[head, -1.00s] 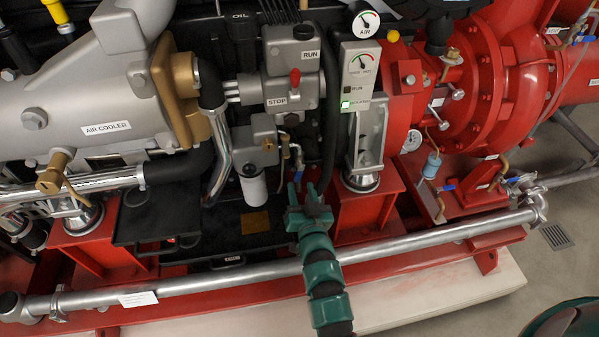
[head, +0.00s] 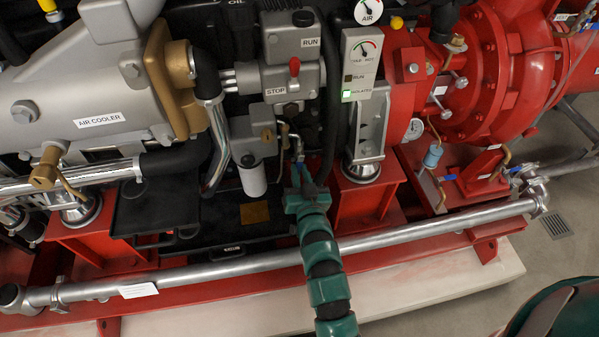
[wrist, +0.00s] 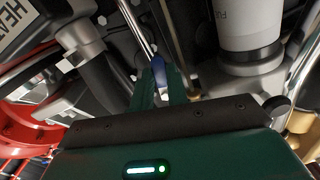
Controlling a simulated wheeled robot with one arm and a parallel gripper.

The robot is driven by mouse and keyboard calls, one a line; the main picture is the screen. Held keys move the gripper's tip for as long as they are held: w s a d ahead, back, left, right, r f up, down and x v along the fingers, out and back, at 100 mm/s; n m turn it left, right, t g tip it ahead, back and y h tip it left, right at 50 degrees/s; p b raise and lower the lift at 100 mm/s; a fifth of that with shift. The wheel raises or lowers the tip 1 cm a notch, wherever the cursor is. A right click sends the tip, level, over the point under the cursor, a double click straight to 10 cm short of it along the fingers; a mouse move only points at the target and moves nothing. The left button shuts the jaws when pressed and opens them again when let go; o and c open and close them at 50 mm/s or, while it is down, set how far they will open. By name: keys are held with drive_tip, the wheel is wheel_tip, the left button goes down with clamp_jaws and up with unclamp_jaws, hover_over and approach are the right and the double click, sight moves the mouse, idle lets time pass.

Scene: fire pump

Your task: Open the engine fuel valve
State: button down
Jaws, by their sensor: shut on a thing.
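A small valve with a slim metal lever and blue grip (head: 299,147) sits low on the engine, right of a white filter. In the wrist view the blue grip (wrist: 159,66) lies between the fingers of my gripper (wrist: 168,80), with the metal lever running up and away. My gripper (head: 299,172) is shut on this lever. In the head view it reaches up from below, and its fingers partly cover the valve. No name tag for the valve is readable. The exact lever angle is hard to tell.
A silver pipe (head: 430,223) runs along the front, below my arm. The white filter (head: 252,180) is close left of my gripper, and a red pedestal (head: 362,198) is at right. A black hose (head: 331,120) hangs just above right.

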drive_tip(key=n, duration=0.2)
drive_tip(key=shift+w+d+n+p, duration=0.1)
drive_tip(key=shift+d+n+p, duration=0.2)
drive_tip(key=shift+d, duration=0.05)
drive_tip(key=c, duration=1.4)
unclamp_jaws()
